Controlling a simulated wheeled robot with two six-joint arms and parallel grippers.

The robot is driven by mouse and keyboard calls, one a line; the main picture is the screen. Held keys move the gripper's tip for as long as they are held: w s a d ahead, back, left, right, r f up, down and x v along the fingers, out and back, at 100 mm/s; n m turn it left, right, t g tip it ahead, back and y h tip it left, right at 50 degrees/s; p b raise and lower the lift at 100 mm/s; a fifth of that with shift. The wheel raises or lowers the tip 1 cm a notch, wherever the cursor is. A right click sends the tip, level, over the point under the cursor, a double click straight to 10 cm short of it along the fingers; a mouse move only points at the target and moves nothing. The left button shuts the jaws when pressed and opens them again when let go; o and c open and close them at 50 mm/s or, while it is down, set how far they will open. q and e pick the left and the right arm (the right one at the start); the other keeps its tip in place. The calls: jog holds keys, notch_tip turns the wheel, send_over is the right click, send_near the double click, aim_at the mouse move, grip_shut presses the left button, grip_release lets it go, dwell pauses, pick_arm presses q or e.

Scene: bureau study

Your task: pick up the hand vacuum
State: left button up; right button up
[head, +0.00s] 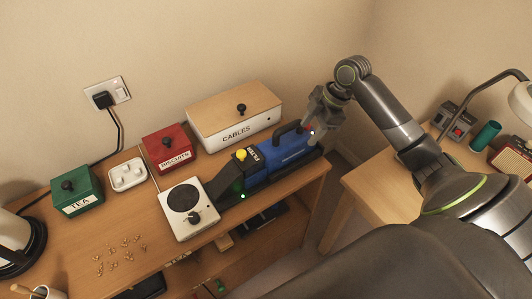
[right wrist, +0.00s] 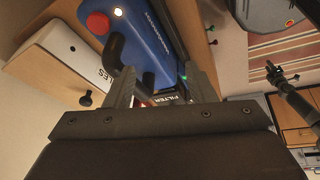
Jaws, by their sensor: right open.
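The hand vacuum (head: 290,154) is a blue body with a black handle (head: 287,131), a yellow button and a dark clear nozzle. It lies at the right end of the wooden desk. My right gripper (head: 318,114) is at the vacuum's rear end, fingers apart and empty. In the right wrist view the blue vacuum body (right wrist: 145,38) with its red button fills the area beyond the open fingers (right wrist: 162,84). The black handle (right wrist: 112,52) is close to the left finger; whether they touch I cannot tell.
A white CABLES box (head: 240,124) stands behind the vacuum, against the wall. A white hotplate-like device (head: 187,207) sits to its left, with red BISCUITS (head: 169,147) and green TEA (head: 77,192) boxes beyond. A second table (head: 375,190) is at right, across a gap.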

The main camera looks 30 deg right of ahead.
jog(key=w+r+n+y, duration=0.1)
jog(key=w+r+n, duration=0.25)
jog(key=r, duration=0.85)
jog(key=p, duration=0.3)
send_near(283, 129)
jog(key=shift+n, duration=0.45)
jog(key=x, duration=0.5)
jog(key=shift+w+a+f, duration=0.15)
jog(key=shift+f, duration=0.2)
jog(key=p+x, duration=0.2)
jog(key=x, duration=0.2)
jog(key=shift+a+f, duration=0.15)
jog(key=shift+f, duration=0.5)
grip_shut()
jog(key=shift+a+r, duration=0.1)
jog(key=shift+r, duration=0.05)
